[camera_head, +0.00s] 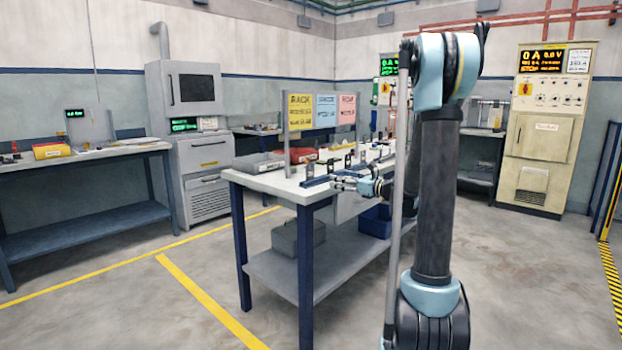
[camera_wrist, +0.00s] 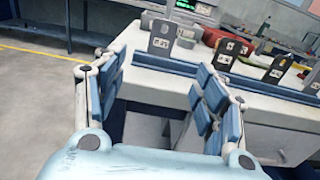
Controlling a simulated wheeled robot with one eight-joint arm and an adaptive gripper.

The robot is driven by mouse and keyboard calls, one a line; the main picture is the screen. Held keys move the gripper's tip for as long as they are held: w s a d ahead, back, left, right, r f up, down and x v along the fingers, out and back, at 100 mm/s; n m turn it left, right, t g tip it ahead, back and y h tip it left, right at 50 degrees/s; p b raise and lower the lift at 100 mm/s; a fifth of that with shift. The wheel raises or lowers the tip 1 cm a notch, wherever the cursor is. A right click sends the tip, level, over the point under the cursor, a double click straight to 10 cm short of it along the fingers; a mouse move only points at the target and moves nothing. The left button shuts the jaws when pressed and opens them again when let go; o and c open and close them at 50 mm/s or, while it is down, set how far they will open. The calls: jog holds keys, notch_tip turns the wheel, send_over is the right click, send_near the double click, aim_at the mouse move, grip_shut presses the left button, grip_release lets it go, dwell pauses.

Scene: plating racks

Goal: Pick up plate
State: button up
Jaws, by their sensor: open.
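Several small dark plates with pale labels stand upright in a row along a blue rail (camera_wrist: 185,68) on the white table. In the wrist view the leftmost plate (camera_wrist: 162,34) stands beyond my gripper (camera_wrist: 160,64), in line with the gap between the fingers. Another plate (camera_wrist: 231,48) stands to its right, and a third plate (camera_wrist: 278,67) further right. My gripper is open and empty, its blue-padded fingers apart, touching no plate. In the head view my gripper (camera_head: 344,184) is small, at the table's front edge near the rail (camera_head: 318,181); which plate is nearest is unclear there.
The table (camera_head: 262,181) also holds a grey tray (camera_head: 258,163) and a red bin (camera_head: 303,155). Three coloured signs (camera_head: 326,110) stand behind. A grey box (camera_head: 299,237) and a blue bin (camera_head: 375,221) are on the lower shelf. Floor to the left is clear.

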send_near(311, 172)
jog(key=x, duration=0.4)
jog(key=shift+s+a+r, duration=0.1)
jog(key=shift+a, duration=0.25)
jog(key=shift+x, duration=2.95)
jog(key=shift+d, duration=0.15)
jog(key=shift+c, duration=0.6)
jog(key=c, duration=1.2)
